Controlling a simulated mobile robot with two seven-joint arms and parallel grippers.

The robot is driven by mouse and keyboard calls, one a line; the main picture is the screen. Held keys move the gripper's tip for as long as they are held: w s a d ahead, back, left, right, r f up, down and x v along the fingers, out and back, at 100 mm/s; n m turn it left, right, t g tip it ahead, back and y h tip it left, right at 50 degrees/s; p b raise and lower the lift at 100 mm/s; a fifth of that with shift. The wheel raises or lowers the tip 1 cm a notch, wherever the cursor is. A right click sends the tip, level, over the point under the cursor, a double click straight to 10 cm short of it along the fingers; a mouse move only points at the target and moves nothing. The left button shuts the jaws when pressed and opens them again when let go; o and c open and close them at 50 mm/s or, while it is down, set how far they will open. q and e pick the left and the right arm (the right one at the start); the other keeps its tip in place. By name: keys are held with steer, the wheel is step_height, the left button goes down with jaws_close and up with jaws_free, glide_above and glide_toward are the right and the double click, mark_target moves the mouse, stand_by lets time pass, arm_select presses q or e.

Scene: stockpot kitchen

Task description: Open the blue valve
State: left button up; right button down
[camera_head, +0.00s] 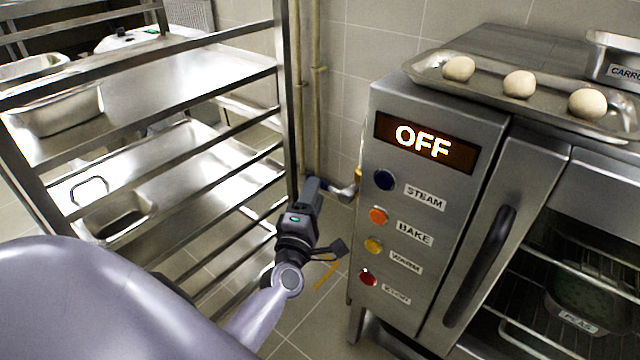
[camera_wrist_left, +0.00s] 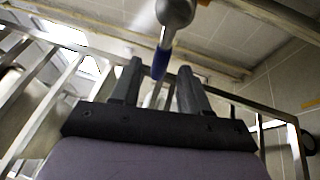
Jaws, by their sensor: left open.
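The blue valve has a silver metal body (camera_wrist_left: 175,12) and a blue lever (camera_wrist_left: 161,62), seen at the top middle of the left wrist view. In the head view the valve (camera_head: 346,190) sits on the pipework low on the wall, between the rack and the oven, partly hidden by my gripper. My left gripper (camera_head: 311,190) is right beside it and open. In the left wrist view the gripper's two dark fingers (camera_wrist_left: 160,75) stand apart, with the lever appearing between their tips. I cannot tell whether they touch it. My right gripper is not in view.
A steel rack (camera_head: 150,90) with trays stands at the left, close to my left arm. The oven (camera_head: 440,110), reading OFF, stands at the right with several coloured buttons. A tray (camera_head: 440,62) of three dough balls lies on it. Vertical pipes (camera_head: 315,60) run down the wall.

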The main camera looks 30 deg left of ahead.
arm_select(q)
steer(key=shift+x, duration=2.15)
jaws_close()
